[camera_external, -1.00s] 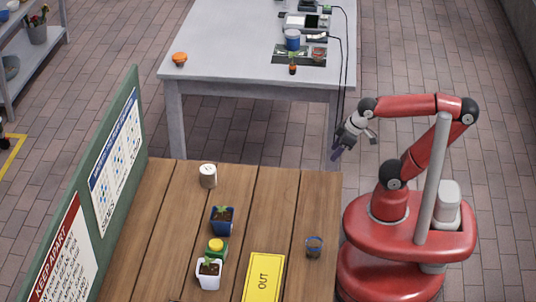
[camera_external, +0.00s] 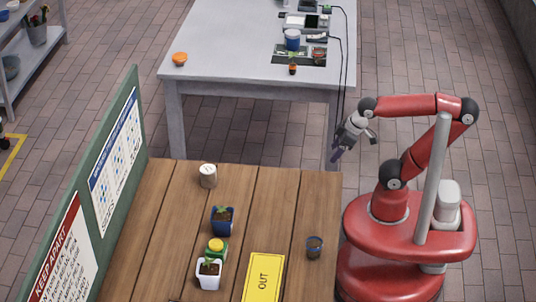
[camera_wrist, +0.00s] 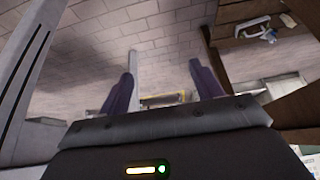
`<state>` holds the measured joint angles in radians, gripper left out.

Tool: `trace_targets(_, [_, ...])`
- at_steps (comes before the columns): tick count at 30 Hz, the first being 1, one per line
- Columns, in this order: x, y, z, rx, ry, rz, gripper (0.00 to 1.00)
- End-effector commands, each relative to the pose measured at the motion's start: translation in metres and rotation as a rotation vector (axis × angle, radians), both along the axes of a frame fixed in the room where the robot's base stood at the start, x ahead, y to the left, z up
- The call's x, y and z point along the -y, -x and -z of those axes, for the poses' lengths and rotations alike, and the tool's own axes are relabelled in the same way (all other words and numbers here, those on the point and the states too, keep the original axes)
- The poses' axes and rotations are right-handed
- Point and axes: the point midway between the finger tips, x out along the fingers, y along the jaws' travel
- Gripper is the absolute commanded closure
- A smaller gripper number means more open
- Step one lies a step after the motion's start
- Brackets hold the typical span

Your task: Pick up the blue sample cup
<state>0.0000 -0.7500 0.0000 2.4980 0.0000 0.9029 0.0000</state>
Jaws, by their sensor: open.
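My gripper (camera_external: 336,155) is in the air beyond the table's far right corner, well apart from the cup. In the wrist view its two purple fingers (camera_wrist: 160,90) are spread with nothing between them. The cup cannot be made out in the wrist view.
A grey table (camera_external: 230,60) stands behind. A green board (camera_external: 115,150) edges the left.

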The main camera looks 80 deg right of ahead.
Motion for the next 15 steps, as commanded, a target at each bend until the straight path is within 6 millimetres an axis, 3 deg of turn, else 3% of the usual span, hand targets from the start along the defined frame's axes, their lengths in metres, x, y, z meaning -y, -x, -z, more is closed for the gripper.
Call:
trace_targets(2, [0.0,-0.001,-0.011,0.005,0.0,0.0,0.35])
trace_targets(5, [0.0,-0.002,-0.046,0.01,0.0,0.0,0.35])
trace_targets(9, [0.0,-0.002,-0.119,0.01,0.0,0.0,0.35])
trace_targets(15, [0.0,-0.001,-0.199,0.004,0.0,0.0,0.35])
